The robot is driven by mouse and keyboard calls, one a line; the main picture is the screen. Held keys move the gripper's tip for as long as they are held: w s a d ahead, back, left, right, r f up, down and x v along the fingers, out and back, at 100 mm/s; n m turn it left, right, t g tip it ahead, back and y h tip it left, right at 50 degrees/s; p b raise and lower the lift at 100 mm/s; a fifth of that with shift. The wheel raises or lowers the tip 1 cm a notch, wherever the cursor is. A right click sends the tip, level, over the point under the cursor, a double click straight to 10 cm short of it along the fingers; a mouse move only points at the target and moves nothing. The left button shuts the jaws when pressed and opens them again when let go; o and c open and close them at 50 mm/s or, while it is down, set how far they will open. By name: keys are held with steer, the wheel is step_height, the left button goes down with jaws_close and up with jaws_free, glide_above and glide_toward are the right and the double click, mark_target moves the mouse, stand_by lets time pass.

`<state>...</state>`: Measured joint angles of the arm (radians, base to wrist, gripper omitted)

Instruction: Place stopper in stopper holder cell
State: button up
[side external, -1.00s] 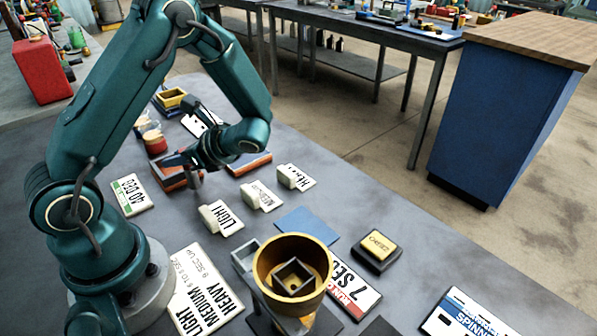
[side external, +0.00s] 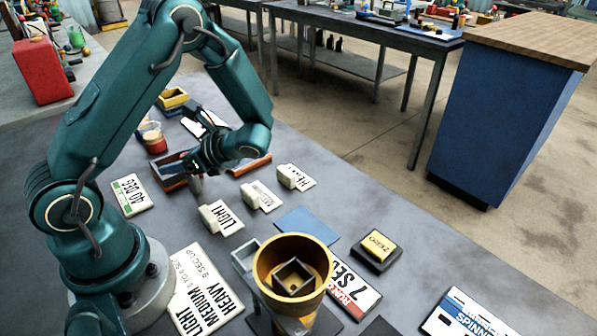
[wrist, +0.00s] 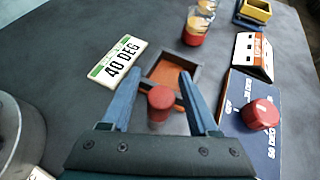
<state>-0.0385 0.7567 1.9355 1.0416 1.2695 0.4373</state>
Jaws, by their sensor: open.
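The stopper (wrist: 159,98) has a red cap over a pale body and stands between the two blue fingers of my gripper (wrist: 161,80) in the wrist view. The fingers are open, with a gap visible around the cap. An open square cell with dark walls and an orange-brown floor (wrist: 183,75) lies just beyond the stopper. The stopper appears in front of this cell, not inside it. In the side external view my gripper (side external: 194,160) is low over the table beside the cell (side external: 171,184). The stopper's base is hard to make out there.
A red knob (wrist: 261,114) sits on a blue dial panel (wrist: 237,89) to the right. A "40 DEG" card (wrist: 118,63) lies left of the cell. Beakers (wrist: 196,38) stand behind it. Light, medium and heavy label blocks (side external: 220,218) stand in front of my gripper.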

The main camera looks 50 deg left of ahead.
steer(key=v, duration=1.2)
steer(key=s+d+r+n+t+h, duration=0.2)
steer(key=s+d+n+t+h, duration=0.1)
steer(key=d+n+t+h, duration=0.2)
steer(key=s+d+r+n+t+h, duration=0.3)
steer(key=d+n+t+h, duration=0.2)
steer(key=n, duration=0.3)
steer(key=shift+d+r+h, duration=0.15)
steer(key=shift+r+h, duration=0.1)
steer(key=shift+h, duration=0.35)
steer(key=shift+o, duration=0.5)
steer(key=shift+w+d+r, duration=0.1)
steer(key=shift+d, duration=0.05)
steer(key=shift+r, duration=0.1)
